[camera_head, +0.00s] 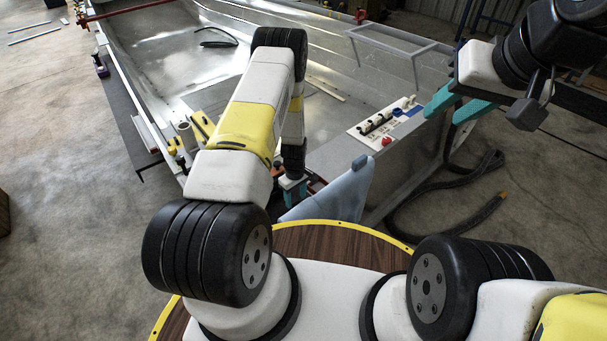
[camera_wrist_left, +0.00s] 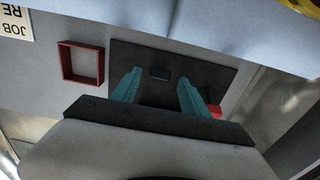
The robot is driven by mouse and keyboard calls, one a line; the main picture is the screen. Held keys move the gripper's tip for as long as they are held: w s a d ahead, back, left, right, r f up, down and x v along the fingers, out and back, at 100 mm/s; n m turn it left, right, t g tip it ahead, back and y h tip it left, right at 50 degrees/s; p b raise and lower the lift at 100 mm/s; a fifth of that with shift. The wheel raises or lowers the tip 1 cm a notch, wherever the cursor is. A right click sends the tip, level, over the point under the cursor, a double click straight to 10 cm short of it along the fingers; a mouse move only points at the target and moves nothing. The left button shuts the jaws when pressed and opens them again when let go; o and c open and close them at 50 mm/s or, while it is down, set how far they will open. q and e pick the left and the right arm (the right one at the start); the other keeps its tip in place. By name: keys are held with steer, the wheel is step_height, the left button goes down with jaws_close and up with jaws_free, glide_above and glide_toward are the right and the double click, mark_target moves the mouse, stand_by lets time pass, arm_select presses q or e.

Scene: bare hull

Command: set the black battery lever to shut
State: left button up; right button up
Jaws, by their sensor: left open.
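In the left wrist view a dark plate (camera_wrist_left: 222,76) is fixed to a grey wall. A small black block (camera_wrist_left: 160,74) on it looks like the battery lever; its setting cannot be told. My left gripper (camera_wrist_left: 158,92) is open, its teal fingers on either side of the block's line and apart from each other. I cannot tell whether they touch the plate. In the head view my left gripper (camera_head: 292,190) is low beside the hull console, and the lever is hidden there. My right gripper (camera_head: 456,106) is raised at the right, teal fingers apart and empty.
The console top holds a white switch panel (camera_head: 362,132) with a red knob (camera_head: 386,142). A grey-blue upright piece (camera_head: 345,192) stands near my left gripper. A black hose (camera_head: 455,185) lies on the floor.

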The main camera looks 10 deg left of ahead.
arm_select(q)
steer(key=shift+f, duration=1.05)
steer(key=shift+c, duration=0.4)
jaws_close()
stand_by(0.3)
